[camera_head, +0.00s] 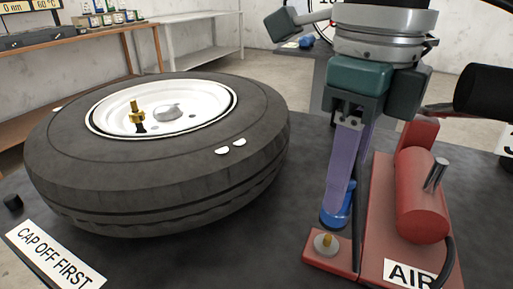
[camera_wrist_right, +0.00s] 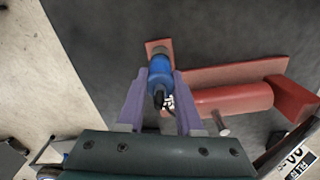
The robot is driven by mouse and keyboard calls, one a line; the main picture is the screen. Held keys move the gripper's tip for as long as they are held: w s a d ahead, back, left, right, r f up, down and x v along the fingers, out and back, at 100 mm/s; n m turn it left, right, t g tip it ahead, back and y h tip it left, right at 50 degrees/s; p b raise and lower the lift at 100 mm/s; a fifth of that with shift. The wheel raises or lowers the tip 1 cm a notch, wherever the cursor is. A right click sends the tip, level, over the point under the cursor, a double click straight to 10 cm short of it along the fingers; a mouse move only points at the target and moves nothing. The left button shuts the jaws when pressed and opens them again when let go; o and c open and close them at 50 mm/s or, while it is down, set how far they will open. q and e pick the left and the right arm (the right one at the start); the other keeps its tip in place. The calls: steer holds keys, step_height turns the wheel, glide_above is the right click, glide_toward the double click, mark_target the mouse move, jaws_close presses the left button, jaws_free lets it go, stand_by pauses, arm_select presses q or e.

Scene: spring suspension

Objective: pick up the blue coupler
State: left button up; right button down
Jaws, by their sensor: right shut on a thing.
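The blue coupler (camera_head: 334,219) is low between the purple fingers of my right gripper (camera_head: 340,200), just behind the small red plate with a round metal stud (camera_head: 325,243). In the right wrist view the coupler (camera_wrist_right: 160,70) lies between the two fingertips, with a dark hose end toward the palm. My right gripper (camera_wrist_right: 159,82) is shut on it. I cannot tell whether the coupler touches the plate. In the head view the fingers hide part of it. My left gripper is not in view.
A tyre on a white rim (camera_head: 160,200) with a brass valve (camera_head: 136,113) lies left. A red air unit (camera_head: 422,205) stands close right of the gripper. A small black cap (camera_head: 13,202) and a "CAP OFF FIRST" sign (camera_head: 55,255) are at the left front.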

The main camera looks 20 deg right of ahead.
step_height(320, 180, up, 19)
steer(key=p, duration=0.5)
steer(key=shift+p, duration=0.35)
steer(key=shift+f, duration=0.1)
